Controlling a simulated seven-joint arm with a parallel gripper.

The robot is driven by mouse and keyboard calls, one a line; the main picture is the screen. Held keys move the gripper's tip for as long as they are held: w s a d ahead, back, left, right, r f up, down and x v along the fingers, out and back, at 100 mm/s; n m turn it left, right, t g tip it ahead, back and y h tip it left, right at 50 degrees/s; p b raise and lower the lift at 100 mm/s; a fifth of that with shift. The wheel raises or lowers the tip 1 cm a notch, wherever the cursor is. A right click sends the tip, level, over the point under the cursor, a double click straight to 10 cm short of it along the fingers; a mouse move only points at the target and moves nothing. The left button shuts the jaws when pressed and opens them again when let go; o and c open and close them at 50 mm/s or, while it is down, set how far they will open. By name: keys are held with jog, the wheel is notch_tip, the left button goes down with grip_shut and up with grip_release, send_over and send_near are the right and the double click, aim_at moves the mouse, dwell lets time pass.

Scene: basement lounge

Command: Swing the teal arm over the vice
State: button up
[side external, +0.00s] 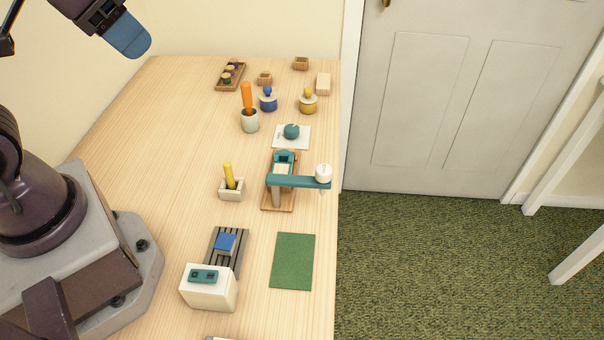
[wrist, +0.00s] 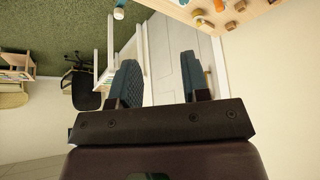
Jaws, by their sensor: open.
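The teal arm (side external: 300,183) is a flat bar on a wooden post, standing on a wooden base board (side external: 268,203). It points right toward the table's edge and carries a white knob (side external: 323,172) at its outer end. The vice looks like the teal-jawed block (side external: 284,157) at the back of that board, with a pale piece at it; the bar lies in front of it. My gripper (side external: 125,40) is high at the upper left, far from the arm. In the wrist view, my gripper (wrist: 160,72) has its blue fingers spread with nothing between them.
A white card (side external: 281,143) with a teal round object is behind the board. A yellow-handled holder (side external: 231,187) stands left. A green mat (side external: 293,261), grey slatted rack (side external: 238,260) and white box (side external: 209,293) are in front. An orange-handled cup (side external: 249,119) stands farther back.

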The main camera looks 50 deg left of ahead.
jog(key=shift+o, duration=0.6)
jog(key=m+g, duration=0.6)
jog(key=m, duration=0.3)
send_over(293, 178)
notch_tip(293, 178, down, 15)
notch_tip(293, 178, down, 13)
jog(key=shift+r, duration=0.2)
grip_shut()
